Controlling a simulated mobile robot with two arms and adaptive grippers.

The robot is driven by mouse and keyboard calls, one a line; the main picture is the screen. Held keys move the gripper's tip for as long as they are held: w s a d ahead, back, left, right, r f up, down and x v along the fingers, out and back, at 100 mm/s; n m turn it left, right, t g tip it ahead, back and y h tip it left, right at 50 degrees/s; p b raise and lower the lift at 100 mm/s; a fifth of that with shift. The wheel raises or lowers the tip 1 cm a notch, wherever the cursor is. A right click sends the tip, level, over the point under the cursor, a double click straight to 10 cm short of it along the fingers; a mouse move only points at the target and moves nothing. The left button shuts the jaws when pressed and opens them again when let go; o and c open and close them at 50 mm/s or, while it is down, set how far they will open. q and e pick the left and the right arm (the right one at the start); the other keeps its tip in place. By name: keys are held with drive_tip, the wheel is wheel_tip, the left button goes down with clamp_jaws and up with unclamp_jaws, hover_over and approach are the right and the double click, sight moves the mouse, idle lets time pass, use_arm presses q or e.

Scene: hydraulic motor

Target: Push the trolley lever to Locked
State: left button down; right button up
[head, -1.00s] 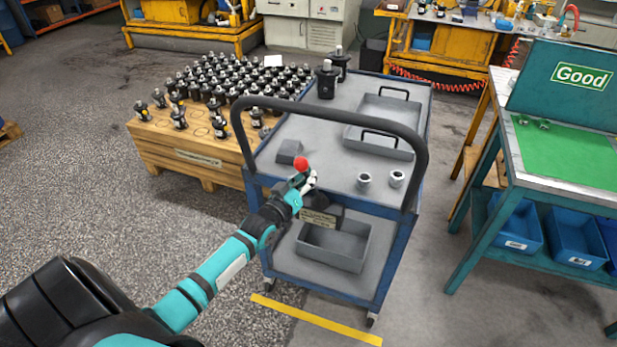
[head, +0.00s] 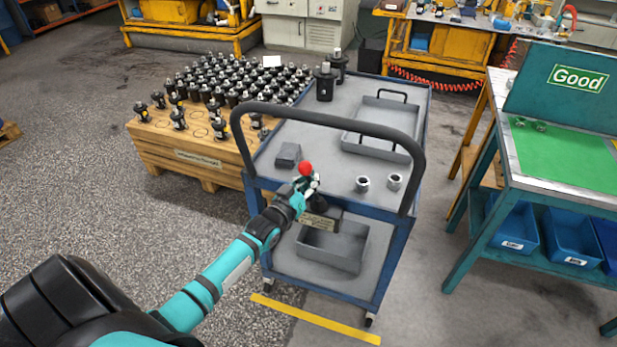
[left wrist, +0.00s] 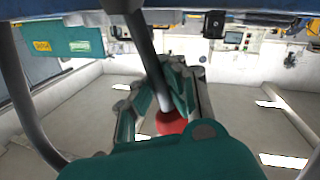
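The blue-grey trolley (head: 300,265) stands in the middle of the head view with a dark push handle. Its lever has a red ball knob (head: 306,168), seen above my gripper near the trolley's front edge. My left gripper (head: 312,184) is right at the lever, just below the knob. In the left wrist view the lever rod (left wrist: 145,45) runs down to the red knob (left wrist: 170,122), between or against the fingers of my left gripper (left wrist: 172,68). Whether the fingers grip it is unclear. A label plate (head: 318,222) is partly hidden behind my gripper, its wording unreadable.
On the trolley top are a grey tray (head: 400,115), two metal nuts (head: 362,184), a small grey block (head: 288,154) and black motors (head: 326,83). A pallet of motors (head: 185,160) stands left, a green-topped bench (head: 565,160) right. Floor is clear at front left.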

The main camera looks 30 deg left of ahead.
use_arm(q)
drive_tip(key=shift+w+d+r+m+p, duration=0.15)
drive_tip(key=shift+d+r+m+p, duration=0.25)
drive_tip(key=shift+d+m+p, duration=0.4)
drive_tip(key=d+m+p, duration=0.1)
drive_tip(key=d+m+g+p, duration=0.1)
drive_tip(key=d+m, duration=0.1)
drive_tip(key=shift+w+f, duration=0.2)
drive_tip(key=shift+w, duration=0.15)
drive_tip(key=shift+w+d+f+m+g+y+p, duration=0.15)
drive_tip(key=shift+d+f+m+y+p, duration=0.1)
drive_tip(key=shift+d+m, duration=0.35)
drive_tip(key=shift+w+d+f+m+g+y+p, duration=0.15)
drive_tip(key=shift+d+f+m+y, duration=0.1)
drive_tip(key=shift+m, duration=0.55)
drive_tip(key=shift+s, duration=0.1)
drive_tip(key=c, duration=1.3)
unclamp_jaws()
drive_tip(key=shift+r, duration=0.1)
